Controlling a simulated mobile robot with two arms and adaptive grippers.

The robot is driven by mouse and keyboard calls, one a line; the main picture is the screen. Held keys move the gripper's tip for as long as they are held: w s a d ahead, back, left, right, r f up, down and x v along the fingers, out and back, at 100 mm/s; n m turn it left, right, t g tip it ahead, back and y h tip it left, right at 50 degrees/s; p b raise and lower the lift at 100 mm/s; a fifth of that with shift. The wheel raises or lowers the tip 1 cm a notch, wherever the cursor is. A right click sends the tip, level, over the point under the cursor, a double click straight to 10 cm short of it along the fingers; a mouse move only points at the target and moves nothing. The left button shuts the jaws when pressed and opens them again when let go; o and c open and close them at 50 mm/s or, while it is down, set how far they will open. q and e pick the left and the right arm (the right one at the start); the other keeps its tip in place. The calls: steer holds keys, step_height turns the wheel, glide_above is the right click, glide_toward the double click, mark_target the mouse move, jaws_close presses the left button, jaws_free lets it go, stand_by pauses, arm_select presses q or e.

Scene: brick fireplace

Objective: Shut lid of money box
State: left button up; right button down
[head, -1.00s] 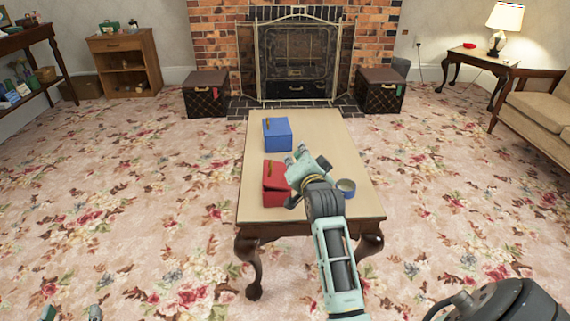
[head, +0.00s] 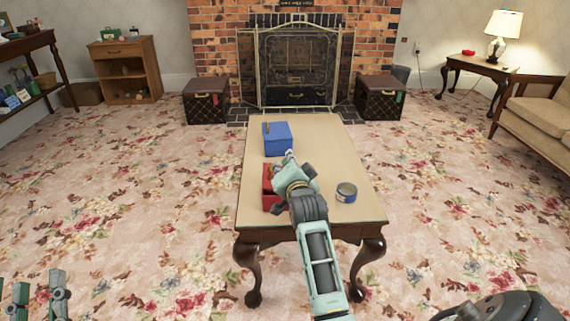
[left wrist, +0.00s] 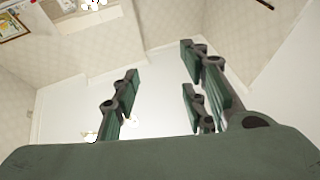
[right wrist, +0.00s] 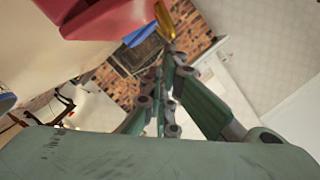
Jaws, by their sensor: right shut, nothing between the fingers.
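A red box (head: 268,188) sits on the left side of the table, partly hidden behind my right gripper (head: 287,157). A blue box (head: 278,138) with a gold handle stands behind it. Which is the money box I cannot tell for sure, nor how far the red lid is open. In the right wrist view the fingers (right wrist: 168,58) are together and empty, close to a gold handle (right wrist: 165,18) beside the red box (right wrist: 105,15); contact is unclear. My left gripper (left wrist: 160,62) is open and empty, away from the table; its fingers show at the head view's lower left.
A round tin (head: 346,192) stands on the table (head: 330,150) right of my right gripper. The table's right side and back are otherwise clear. Two dark chests (head: 205,101) flank the fireplace (head: 298,65). Carpet around the table is open.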

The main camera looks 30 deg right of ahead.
steer(key=shift+w+a+n+p, duration=0.3)
steer(key=shift+a+n+p, duration=0.15)
steer(key=shift+p, duration=0.6)
arm_select(q)
steer(key=s+a+f+g+y+p, duration=0.1)
steer(key=a+f+g+y+p, duration=0.1)
steer(key=f+g, duration=0.8)
step_height(320, 180, down, 8)
steer(key=shift+s+a+f+n+y, duration=0.2)
steer(key=shift+a+n+y, duration=0.1)
steer(key=shift+a+y, duration=0.45)
arm_select(e)
steer(key=shift+w+a+f+n+g, duration=0.35)
steer(key=shift+a+n, duration=0.2)
steer(key=shift+n, duration=0.3)
